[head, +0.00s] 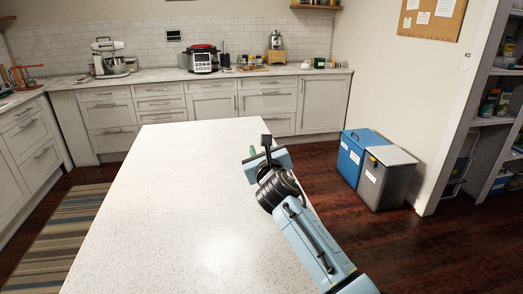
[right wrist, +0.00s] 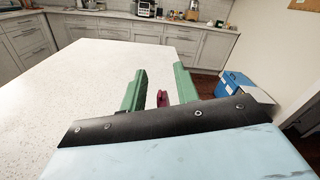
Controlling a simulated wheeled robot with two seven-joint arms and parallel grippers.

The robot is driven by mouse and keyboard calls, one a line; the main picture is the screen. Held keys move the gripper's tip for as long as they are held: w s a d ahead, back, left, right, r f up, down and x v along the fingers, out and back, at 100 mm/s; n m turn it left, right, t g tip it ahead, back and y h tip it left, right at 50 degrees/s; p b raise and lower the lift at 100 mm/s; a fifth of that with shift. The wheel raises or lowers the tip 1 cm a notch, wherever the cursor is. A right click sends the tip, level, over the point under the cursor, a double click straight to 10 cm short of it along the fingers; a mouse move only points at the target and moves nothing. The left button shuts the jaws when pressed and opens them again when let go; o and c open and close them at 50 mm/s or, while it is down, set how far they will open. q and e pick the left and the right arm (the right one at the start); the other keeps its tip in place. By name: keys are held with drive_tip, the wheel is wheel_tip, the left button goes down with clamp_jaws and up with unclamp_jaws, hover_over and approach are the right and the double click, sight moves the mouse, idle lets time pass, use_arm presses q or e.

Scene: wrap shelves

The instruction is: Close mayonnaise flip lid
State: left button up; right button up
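My right gripper (right wrist: 160,70) shows its two green fingers wide apart in the right wrist view, with nothing clamped between them. A small dark red thing (right wrist: 162,98) shows in the gap, low between the fingers. Its lower part is hidden by the gripper's black edge, and I cannot tell whether it is the mayonnaise or its lid. In the head view the right gripper (head: 254,153) is over the right side of the table, mostly hidden by its own wrist. No mayonnaise bottle can be made out there. My left gripper is in neither view.
The white speckled table (head: 180,200) is bare across its left and middle. A blue bin (head: 357,152) and a grey bin (head: 387,178) stand on the floor to the right. The back counter (head: 150,75) holds a mixer (head: 108,58) and a cooker (head: 203,60).

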drive_tip(key=shift+c, duration=0.3)
clamp_jaws()
drive_tip(key=shift+d, duration=0.1)
drive_tip(key=shift+w+d+r+m+p, duration=0.1)
drive_tip(key=shift+d+m+p, duration=0.15)
drive_tip(key=shift+m+p, duration=0.35)
drive_tip(key=shift+d+r+m+p, duration=0.1)
drive_tip(key=shift+d+m+p, duration=0.1)
drive_tip(key=shift+m+p, duration=0.35)
drive_tip(key=shift+d+m, duration=0.4)
drive_tip(key=shift+m, duration=0.75)
drive_tip(key=shift+w+d+f+m+p, duration=0.1)
drive_tip(key=shift+d+m+p, duration=0.35)
drive_tip(key=shift+m, duration=0.65)
